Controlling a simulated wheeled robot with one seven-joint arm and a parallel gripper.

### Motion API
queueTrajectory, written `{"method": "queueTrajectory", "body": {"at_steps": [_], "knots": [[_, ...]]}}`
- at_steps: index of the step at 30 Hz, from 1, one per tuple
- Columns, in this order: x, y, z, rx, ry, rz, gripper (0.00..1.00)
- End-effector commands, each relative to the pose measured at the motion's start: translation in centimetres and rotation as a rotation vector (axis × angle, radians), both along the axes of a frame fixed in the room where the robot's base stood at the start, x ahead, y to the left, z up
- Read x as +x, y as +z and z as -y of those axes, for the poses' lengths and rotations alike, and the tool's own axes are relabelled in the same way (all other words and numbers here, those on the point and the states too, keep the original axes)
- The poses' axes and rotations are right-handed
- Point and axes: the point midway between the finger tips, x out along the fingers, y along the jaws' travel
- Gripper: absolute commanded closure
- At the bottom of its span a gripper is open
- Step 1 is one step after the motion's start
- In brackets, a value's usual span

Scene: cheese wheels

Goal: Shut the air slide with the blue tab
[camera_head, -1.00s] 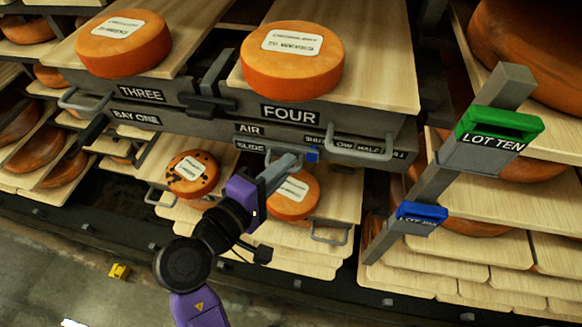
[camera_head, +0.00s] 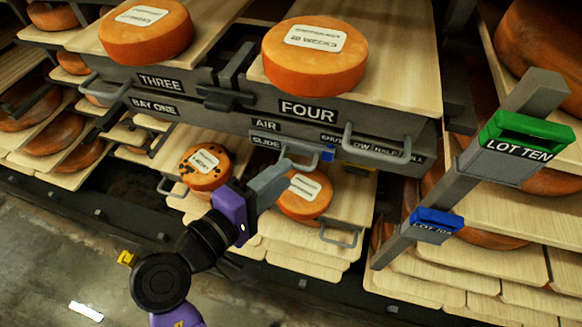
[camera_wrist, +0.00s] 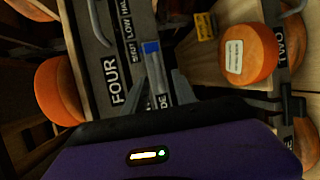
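The air slide's blue tab (camera_head: 327,153) sits on the dark grey shelf front, beneath the left, SHUT end of the scale label reading SHUT, LOW, HALF, FULL. A thin grey bracket (camera_head: 300,163) shows just left of the tab. The AIR (camera_head: 265,124) and SLIDE (camera_head: 265,140) labels are to the left. My gripper (camera_head: 285,172) is below and left of the tab, apart from it. In the wrist view the blue tab (camera_wrist: 151,47) lies beyond my fingertips (camera_wrist: 160,75). The fingers look parted, with part of a label showing between them.
Shelves FOUR (camera_head: 307,110) and THREE (camera_head: 160,83) carry orange cheese wheels above. A wire handle (camera_head: 375,155) juts out right of the tab. Another cheese wheel (camera_head: 306,195) sits below, behind my gripper. A post with a green LOT TEN holder (camera_head: 525,135) stands at right.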

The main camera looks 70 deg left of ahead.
Motion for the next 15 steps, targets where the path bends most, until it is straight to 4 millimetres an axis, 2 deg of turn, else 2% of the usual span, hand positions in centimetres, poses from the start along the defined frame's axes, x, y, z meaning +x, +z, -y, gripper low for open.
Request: {"method": "queueTrajectory", "body": {"at_steps": [6, 15], "knots": [[-2.4, 0.3, 1.2, -0.001, 0.001, -0.001, 0.67], [-2.8, 0.5, 1.4, 0.0, 0.0, -0.001, 0.67]]}}
